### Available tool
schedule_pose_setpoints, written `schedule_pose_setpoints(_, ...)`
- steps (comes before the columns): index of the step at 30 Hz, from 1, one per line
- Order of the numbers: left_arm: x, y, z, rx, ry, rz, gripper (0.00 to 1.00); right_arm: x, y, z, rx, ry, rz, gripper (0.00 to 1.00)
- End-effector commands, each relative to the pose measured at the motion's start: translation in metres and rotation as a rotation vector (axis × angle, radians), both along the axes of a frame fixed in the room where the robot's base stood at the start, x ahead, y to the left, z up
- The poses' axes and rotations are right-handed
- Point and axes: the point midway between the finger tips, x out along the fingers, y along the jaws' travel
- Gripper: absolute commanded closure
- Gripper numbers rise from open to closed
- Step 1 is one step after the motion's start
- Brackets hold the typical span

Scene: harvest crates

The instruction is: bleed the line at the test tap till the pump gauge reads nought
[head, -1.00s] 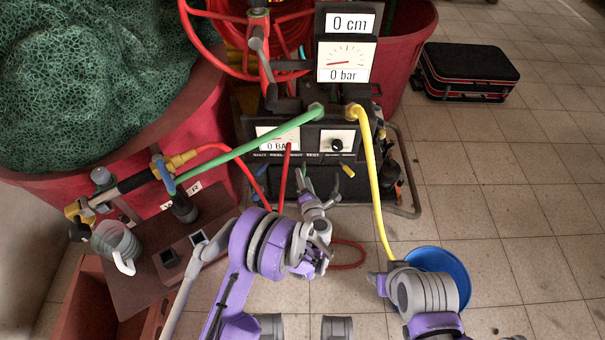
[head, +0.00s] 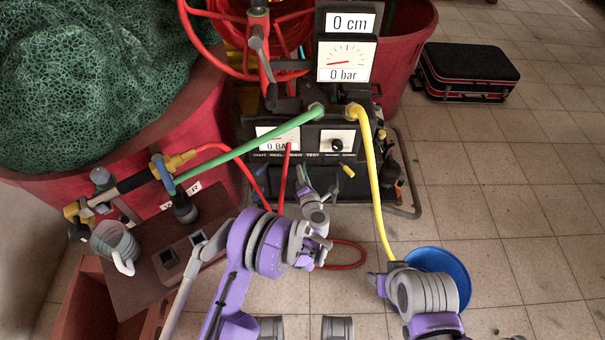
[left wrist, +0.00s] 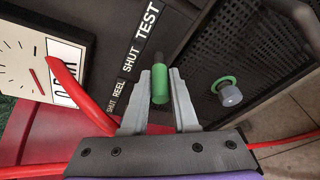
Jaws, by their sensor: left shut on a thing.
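The green tap handle (left wrist: 160,86) stands below the word TEST on the dark pump panel. My left gripper (head: 307,186) is shut on it, one grey finger on each side in the left wrist view (left wrist: 160,98). The pump gauge (head: 277,138) is set in the panel; its digits read 0, and a red hose covers part of its face. An upper display (head: 346,61) reads 0 cm and 0 bar. My right gripper (head: 378,284) is beside the lower end of the yellow hose (head: 373,180); its fingers are too hidden to read.
A blue bucket (head: 458,275) stands on the tiles behind my right wrist. A green hose (head: 250,147) crosses left from the panel. A jug (head: 113,240) stands on a brown board at left. A black case (head: 468,70) lies at back right.

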Motion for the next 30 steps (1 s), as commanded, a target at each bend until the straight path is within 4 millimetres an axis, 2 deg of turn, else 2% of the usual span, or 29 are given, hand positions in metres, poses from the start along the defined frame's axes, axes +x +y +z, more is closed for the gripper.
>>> schedule_pose_setpoints(7, 0.001, 0.004, -0.002, 0.001, 0.000, -0.052, 1.00, 0.001, 0.000, -0.009, 0.000, 0.003, 0.000, 0.50)
schedule_pose_setpoints(12, 0.004, 0.012, -0.003, 0.003, 0.000, -0.191, 1.00, 0.003, 0.000, -0.026, 0.000, 0.008, 0.000, 0.50)
schedule_pose_setpoints(14, 0.005, 0.015, -0.001, 0.002, -0.003, -0.243, 1.00, 0.003, 0.000, -0.027, 0.000, 0.009, 0.000, 0.50)
schedule_pose_setpoints(16, 0.006, 0.018, 0.003, 0.004, -0.006, -0.301, 1.00, 0.002, 0.000, -0.020, 0.000, 0.006, 0.000, 0.50)
schedule_pose_setpoints(19, 0.008, 0.018, 0.010, 0.003, -0.006, -0.365, 1.00, -0.001, 0.000, 0.007, 0.000, -0.002, 0.000, 0.50)
schedule_pose_setpoints(30, 0.013, 0.020, 0.014, 0.000, -0.005, -0.445, 1.00, -0.004, 0.000, 0.082, 0.000, -0.028, 0.000, 0.50)
